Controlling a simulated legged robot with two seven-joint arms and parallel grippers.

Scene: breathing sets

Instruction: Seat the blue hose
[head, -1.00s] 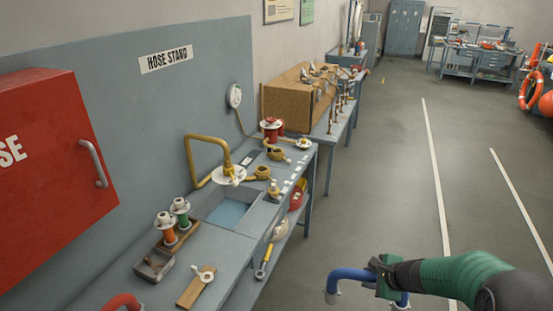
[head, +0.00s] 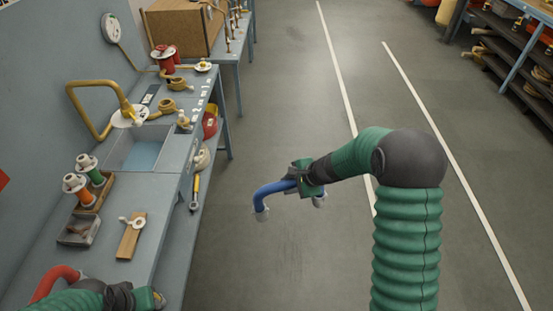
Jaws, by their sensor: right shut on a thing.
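The blue hose (head: 272,191) is a short bent piece with grey end fittings, seen in the head view over the open floor, right of the bench. My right gripper (head: 304,179) is shut around its upper part and holds it clear of the bench (head: 168,203). One end (head: 261,214) hangs down toward the bench side; the other shows just below the gripper. My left gripper (head: 150,298) is low at the left, above the bench's near part. Its fingers are too unclear to judge. A red hose (head: 52,283) curves up beside the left arm.

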